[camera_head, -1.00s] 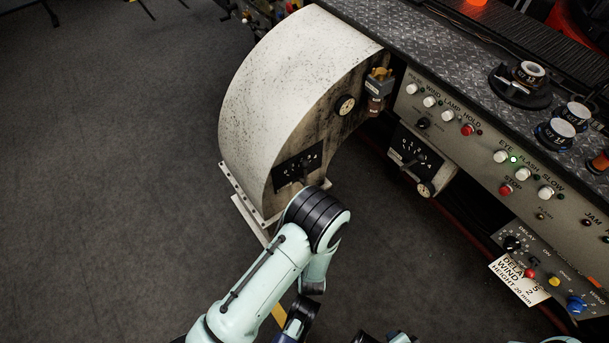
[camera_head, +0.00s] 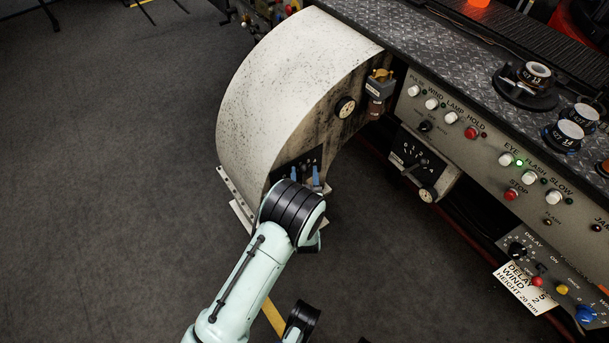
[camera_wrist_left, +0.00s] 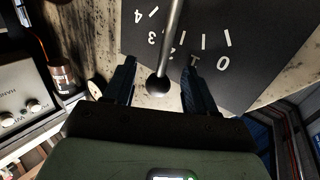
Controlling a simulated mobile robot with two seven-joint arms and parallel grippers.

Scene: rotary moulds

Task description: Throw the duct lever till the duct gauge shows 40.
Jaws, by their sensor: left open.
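The pale, speckled duct (camera_head: 290,75) curves down beside the bench. Its duct gauge (camera_head: 345,106), a small round dial, is on the side face; the reading is too small to make out. Below it is the black lever plate (camera_head: 311,154), which shows numbers 0 to 4 in the left wrist view (camera_wrist_left: 215,42). The duct lever (camera_wrist_left: 158,84) is a metal rod with a dark ball knob. My left gripper (camera_head: 307,176) is at the plate, open, with its blue fingers (camera_wrist_left: 160,84) on either side of the knob, apparently not touching it.
The control bench (camera_head: 470,130) with buttons runs along the right. A second numbered lever plate (camera_head: 415,158) with its own dial (camera_head: 427,194) hangs under it. A white note (camera_head: 525,288) is at lower right. The dark floor (camera_head: 110,180) at left is clear.

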